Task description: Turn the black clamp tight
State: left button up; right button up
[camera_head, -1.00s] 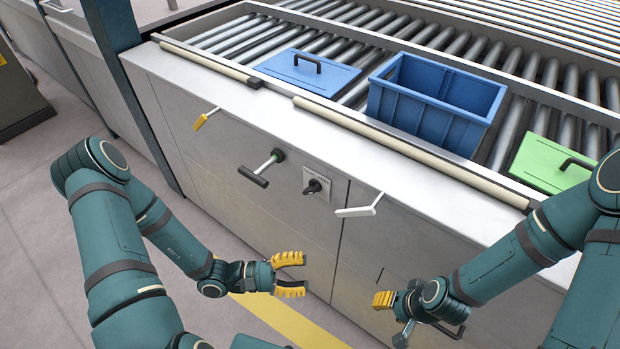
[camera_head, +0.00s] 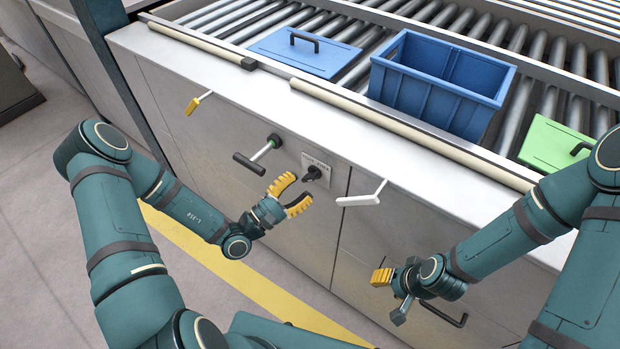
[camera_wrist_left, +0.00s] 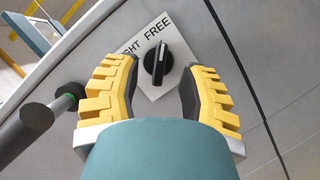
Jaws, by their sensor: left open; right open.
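The black clamp knob (camera_head: 312,174) sits on a pale label plate (camera_head: 318,165) on the front panel of the machine. In the left wrist view the knob (camera_wrist_left: 157,66) stands between the fingertips, and its white mark points up toward the word FREE; the other word shows only as "GHT". My left gripper (camera_head: 292,193) is open with yellow-padded fingers, just in front of the knob and pointing at it. A gap shows on both sides of the knob. My right gripper (camera_head: 390,282) is open, empty and lower right, away from the knob.
A black T-handle (camera_head: 250,163) sticks out left of the knob and close to my left gripper. A white lever (camera_head: 362,196) is to the right, a yellow one (camera_head: 198,103) upper left. A blue crate (camera_head: 435,95) and blue lid (camera_head: 303,52) rest on the rollers.

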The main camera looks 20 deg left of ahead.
aim_at(307, 181)
pick_arm(q)
jog(key=shift+x, duration=1.95)
grip_shut()
